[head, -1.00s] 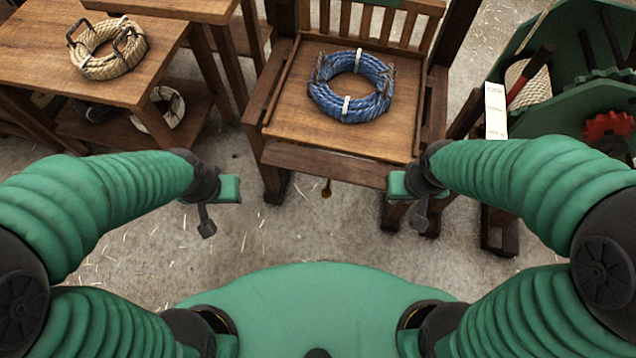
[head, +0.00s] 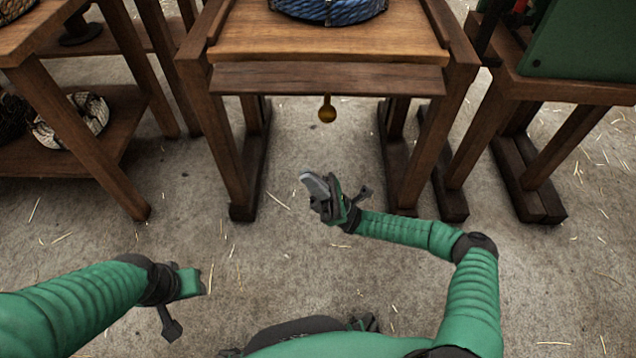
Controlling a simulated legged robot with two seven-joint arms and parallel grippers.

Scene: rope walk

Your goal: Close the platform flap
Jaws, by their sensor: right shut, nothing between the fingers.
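The wooden platform (head: 320,40) stands at the top middle, with a blue rope coil (head: 330,8) on it, cut off by the picture's top. The flap (head: 328,79), a dark wooden board, runs along the platform's front edge, tilted below its top. A brass knob (head: 327,110) hangs under the flap's middle. My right gripper (head: 314,185) is shut and empty, in front of and below the knob, apart from it. My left gripper (head: 192,283) is low at the left, far from the platform; its fingers do not show clearly.
A wooden table (head: 75,55) with a low shelf holding a pale rope coil (head: 68,120) stands at the left. A wooden stand (head: 575,88) bearing a green machine (head: 582,40) is at the right. The straw-strewn floor before the platform is clear.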

